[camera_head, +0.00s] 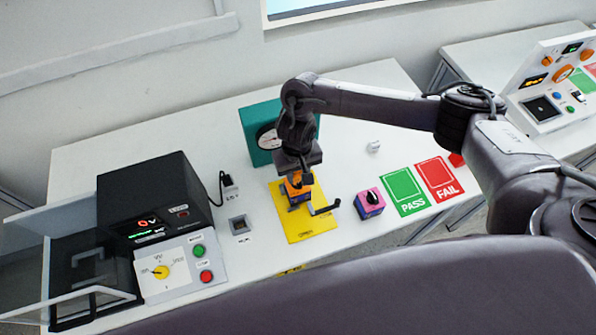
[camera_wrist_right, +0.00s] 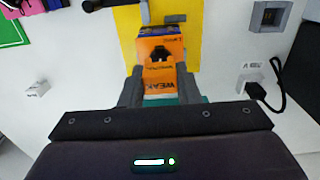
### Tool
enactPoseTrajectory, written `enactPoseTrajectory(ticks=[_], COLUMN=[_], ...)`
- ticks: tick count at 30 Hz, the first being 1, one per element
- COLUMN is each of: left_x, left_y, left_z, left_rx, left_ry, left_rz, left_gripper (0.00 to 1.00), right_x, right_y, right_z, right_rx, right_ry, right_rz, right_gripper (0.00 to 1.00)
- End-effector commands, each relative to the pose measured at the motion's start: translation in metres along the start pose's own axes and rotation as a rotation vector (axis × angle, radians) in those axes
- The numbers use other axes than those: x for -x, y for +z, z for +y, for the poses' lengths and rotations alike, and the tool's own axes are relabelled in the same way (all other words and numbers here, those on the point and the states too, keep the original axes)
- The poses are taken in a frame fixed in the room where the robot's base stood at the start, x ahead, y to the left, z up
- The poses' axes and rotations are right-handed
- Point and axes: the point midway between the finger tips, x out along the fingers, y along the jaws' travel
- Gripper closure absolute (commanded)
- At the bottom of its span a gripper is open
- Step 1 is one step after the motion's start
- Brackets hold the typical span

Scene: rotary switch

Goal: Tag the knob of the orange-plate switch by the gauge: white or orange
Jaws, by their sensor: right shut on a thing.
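My right gripper (camera_head: 300,178) is over the yellow base plate (camera_head: 306,226), in front of the teal gauge (camera_head: 252,130). In the head view the gripper partly hides this switch (camera_head: 297,190). A small white piece (camera_head: 373,146), perhaps the white tag, lies to the right. My left gripper is out of view.
A black lever (camera_head: 325,209) sticks out beside the holder. A pink-plate switch (camera_head: 369,203) stands right of it, by the green PASS mat (camera_head: 402,188) and red FAIL mat (camera_head: 437,174). A black meter box (camera_head: 155,195) and a control panel (camera_head: 180,268) are at left.

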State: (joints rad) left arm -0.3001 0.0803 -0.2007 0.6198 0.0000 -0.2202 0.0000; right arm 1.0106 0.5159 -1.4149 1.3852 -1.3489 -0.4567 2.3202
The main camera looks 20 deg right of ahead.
Motion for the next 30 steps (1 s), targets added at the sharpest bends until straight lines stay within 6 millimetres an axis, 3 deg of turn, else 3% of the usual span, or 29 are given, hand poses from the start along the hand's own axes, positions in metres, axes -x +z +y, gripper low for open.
enactPoseTrajectory(ticks=[26,27,30], left_x=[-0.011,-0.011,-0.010], left_y=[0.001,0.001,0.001], left_z=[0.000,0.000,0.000], left_rx=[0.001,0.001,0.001], left_ry=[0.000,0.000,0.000], left_rz=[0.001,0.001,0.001], left_gripper=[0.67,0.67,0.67], right_x=[-0.022,-0.022,-0.022], right_y=[0.000,0.000,0.000], right_z=[0.000,0.000,0.000], right_rx=[0.000,0.000,0.000], right_ry=[0.001,0.001,0.000], right_rz=[0.000,0.000,0.000], right_gripper=[0.92,0.69,0.56])
